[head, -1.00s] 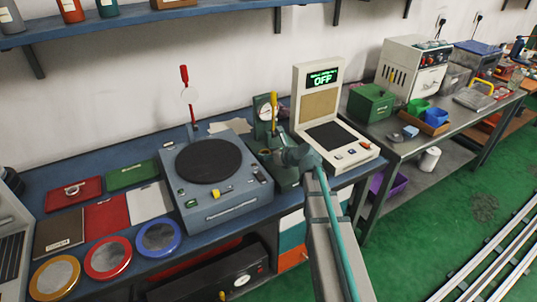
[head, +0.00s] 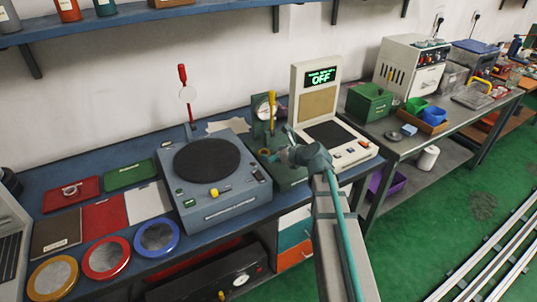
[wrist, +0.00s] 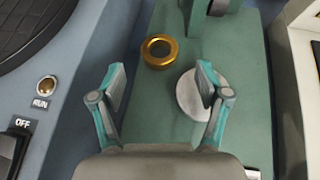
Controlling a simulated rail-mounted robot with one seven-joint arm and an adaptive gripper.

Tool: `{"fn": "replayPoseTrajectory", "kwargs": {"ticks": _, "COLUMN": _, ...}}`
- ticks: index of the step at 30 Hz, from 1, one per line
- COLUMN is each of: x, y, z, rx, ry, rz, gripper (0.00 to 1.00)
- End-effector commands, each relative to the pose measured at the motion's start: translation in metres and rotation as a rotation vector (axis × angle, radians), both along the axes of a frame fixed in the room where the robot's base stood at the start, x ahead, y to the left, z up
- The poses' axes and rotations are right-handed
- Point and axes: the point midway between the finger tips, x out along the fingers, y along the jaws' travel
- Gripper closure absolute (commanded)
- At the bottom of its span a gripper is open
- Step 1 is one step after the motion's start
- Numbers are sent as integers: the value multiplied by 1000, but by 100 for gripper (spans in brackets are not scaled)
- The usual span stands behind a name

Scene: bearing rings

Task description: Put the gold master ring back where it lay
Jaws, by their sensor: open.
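The gold master ring (wrist: 160,51) lies flat on the green base (wrist: 158,112) of the gauge stand, beside a pale round disc (wrist: 188,98) and apart from it. In the head view the ring (head: 264,152) shows small at the left of the stand. My gripper (wrist: 162,82) is open and empty above the base, with the ring just beyond its fingertips in the wrist view. The right finger covers part of the disc. In the head view my gripper (head: 288,143) is beside the stand and partly hidden by my wrist.
A grey machine with a black turntable (head: 208,160) stands left of the stand. A red tray (head: 85,186) holds a silver ring (head: 70,190). The stand's dial gauge and upright (head: 264,106) rise behind the ring.

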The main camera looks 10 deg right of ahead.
Motion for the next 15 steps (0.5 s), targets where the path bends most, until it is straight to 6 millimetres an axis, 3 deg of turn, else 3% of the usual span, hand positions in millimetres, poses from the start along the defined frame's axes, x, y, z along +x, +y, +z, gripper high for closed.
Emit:
{"fn": "replayPoseTrajectory", "kwargs": {"ticks": 1, "x": -12, "y": -4, "z": 5, "rx": 0, "ry": 0, "rz": -1, "gripper": 24}}
{"fn": "replayPoseTrajectory", "kwargs": {"ticks": 6, "x": -35, "y": -18, "z": 20, "rx": -1, "ry": 0, "rz": -2, "gripper": 24}}
{"fn": "replayPoseTrajectory", "kwargs": {"ticks": 15, "x": -55, "y": -30, "z": 33, "rx": 0, "ry": 1, "rz": 1, "gripper": 24}}
